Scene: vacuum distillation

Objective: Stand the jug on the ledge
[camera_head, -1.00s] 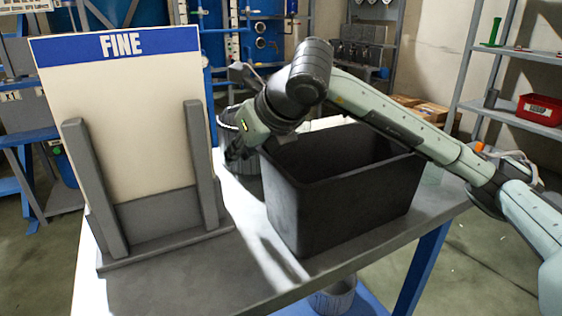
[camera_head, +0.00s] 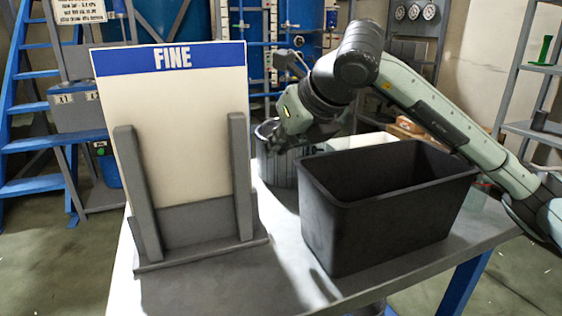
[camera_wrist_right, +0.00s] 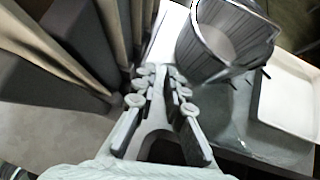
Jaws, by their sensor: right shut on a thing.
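The jug (camera_head: 279,168) looks like a grey ribbed vessel with a bright rim, behind the white table's front objects and left of the black bin. It also shows in the right wrist view (camera_wrist_right: 222,48), mouth towards the camera, just beyond the fingertips. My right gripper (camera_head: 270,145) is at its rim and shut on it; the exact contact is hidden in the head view. The fingers also show in the right wrist view (camera_wrist_right: 170,76). I cannot tell whether the jug touches the table. I cannot pick out the ledge for certain. My left gripper is not in view.
A black bin (camera_head: 390,225) stands right of the jug, under my right arm. A board marked FINE (camera_head: 180,130) stands in a grey holder (camera_head: 200,252) at left. A white tray (camera_wrist_right: 290,97) lies beyond the jug. Bare tabletop (camera_head: 235,290) lies in front.

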